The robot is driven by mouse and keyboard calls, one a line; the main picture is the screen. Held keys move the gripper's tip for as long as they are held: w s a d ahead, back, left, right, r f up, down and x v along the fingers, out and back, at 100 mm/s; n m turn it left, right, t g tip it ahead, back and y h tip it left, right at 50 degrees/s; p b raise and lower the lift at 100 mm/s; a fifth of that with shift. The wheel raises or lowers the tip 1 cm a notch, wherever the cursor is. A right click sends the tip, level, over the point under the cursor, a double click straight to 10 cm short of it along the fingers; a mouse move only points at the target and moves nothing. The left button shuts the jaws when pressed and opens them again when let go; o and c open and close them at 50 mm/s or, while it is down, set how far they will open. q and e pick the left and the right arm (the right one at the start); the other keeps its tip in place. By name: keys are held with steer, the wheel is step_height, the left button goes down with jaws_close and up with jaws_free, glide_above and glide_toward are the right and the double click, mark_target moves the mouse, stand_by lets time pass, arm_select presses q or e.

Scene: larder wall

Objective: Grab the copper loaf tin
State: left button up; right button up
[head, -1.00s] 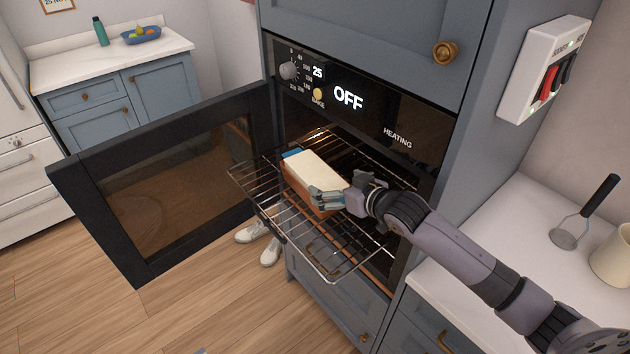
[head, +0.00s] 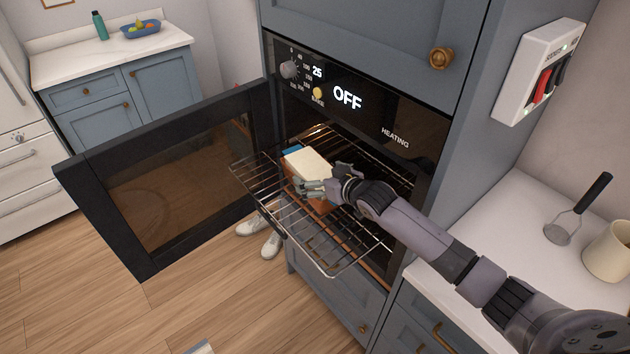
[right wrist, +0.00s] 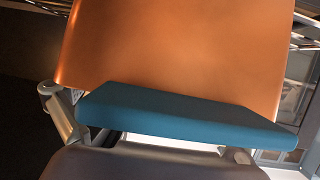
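The copper loaf tin (head: 323,205) has a pale, cream-coloured top and a blue grip on its far end. It rests on the pulled-out oven rack (head: 262,188). My right gripper (head: 327,184) is at the tin's near end, with its fingers apart on either side. In the right wrist view the copper wall (right wrist: 175,50) fills the upper part, with a blue grip (right wrist: 185,117) close in front of my palm. One finger shows at left; the other is mostly hidden, and contact is unclear. My left gripper is not in view.
The dark oven door (head: 165,185) stands open at left. The control panel (head: 350,98) above reads OFF. White shoes (head: 268,245) show below the rack.

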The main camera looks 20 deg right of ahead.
steer(key=c, duration=1.5)
steer(key=shift+r, duration=0.1)
